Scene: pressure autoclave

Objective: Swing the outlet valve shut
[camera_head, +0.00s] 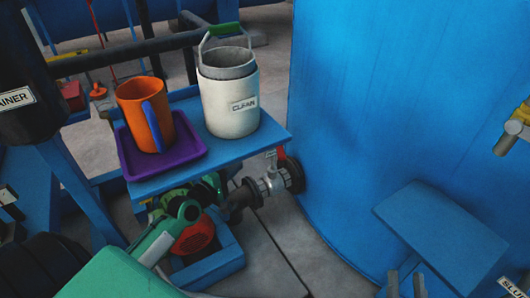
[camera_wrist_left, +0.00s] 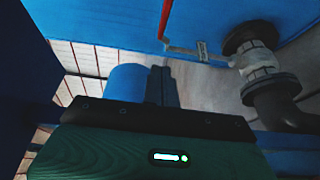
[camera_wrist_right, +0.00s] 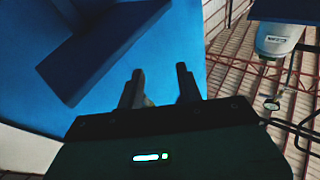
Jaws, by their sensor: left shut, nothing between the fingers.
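The outlet valve (camera_head: 272,184) is a pale metal fitting on a pipe with dark flanges, low against the blue tank, beside the blue shelf. Its short red handle (camera_head: 281,153) stands up near the shelf edge. The left wrist view shows the valve body (camera_wrist_left: 258,62) at upper right. A thin red bar (camera_wrist_left: 166,20) is at the top there; I cannot tell if it is the handle. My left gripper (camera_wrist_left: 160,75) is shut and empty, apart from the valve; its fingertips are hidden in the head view. My right gripper (camera_head: 406,282) is open and empty at the lower right.
The blue shelf (camera_head: 225,165) carries a white CLEAN container (camera_head: 230,105) and a purple tray (camera_head: 188,163) with an orange mug (camera_head: 143,115). A blue plate (camera_head: 440,230) juts out before the blue tank (camera_head: 390,90). Bare floor (camera_head: 275,255) lies below the valve.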

